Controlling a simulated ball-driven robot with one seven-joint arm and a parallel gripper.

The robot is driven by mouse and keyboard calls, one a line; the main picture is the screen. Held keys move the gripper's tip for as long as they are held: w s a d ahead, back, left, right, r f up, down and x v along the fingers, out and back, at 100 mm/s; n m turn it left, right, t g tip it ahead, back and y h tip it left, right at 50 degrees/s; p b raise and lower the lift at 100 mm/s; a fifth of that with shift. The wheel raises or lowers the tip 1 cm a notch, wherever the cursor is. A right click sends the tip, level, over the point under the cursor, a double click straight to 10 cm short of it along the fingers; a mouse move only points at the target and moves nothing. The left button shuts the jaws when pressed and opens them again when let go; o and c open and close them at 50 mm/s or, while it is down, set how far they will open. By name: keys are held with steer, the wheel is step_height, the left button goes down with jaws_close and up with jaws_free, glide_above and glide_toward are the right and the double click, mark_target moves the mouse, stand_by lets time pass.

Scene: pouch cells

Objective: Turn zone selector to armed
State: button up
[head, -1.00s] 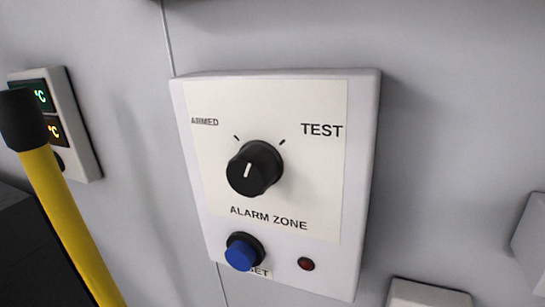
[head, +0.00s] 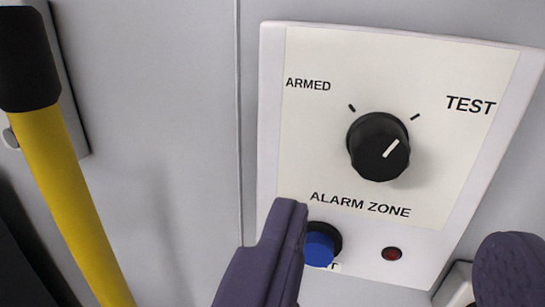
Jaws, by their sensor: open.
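The zone selector is a black round knob (head: 378,147) on the ALARM ZONE panel (head: 345,110). Its white pointer line slants to the upper right, toward the tick beside TEST. The ARMED label (head: 308,84) lies to its upper left, with its own tick. My gripper (head: 398,222) is open and empty. Its two dark purple fingers show at the bottom, one left of the knob and one to the right, wide apart. The fingertips appear below the knob in the picture, with no visible contact with it. The left finger partly covers the panel's lower left edge.
Below the knob are a blue push button (head: 319,246), close beside the left finger in the picture, and a small red lamp (head: 392,254). A yellow post with a black top (head: 65,190) stands at left. A grey box (head: 455,285) shows at lower right.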

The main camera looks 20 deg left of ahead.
mark_target(381, 158)
steer(key=w+p, duration=0.1)
steer(key=w, duration=0.6)
steer(key=shift+w+f, duration=0.1)
steer(key=shift+w, duration=0.2)
steer(key=c, duration=1)
steer(key=shift+c, duration=0.2)
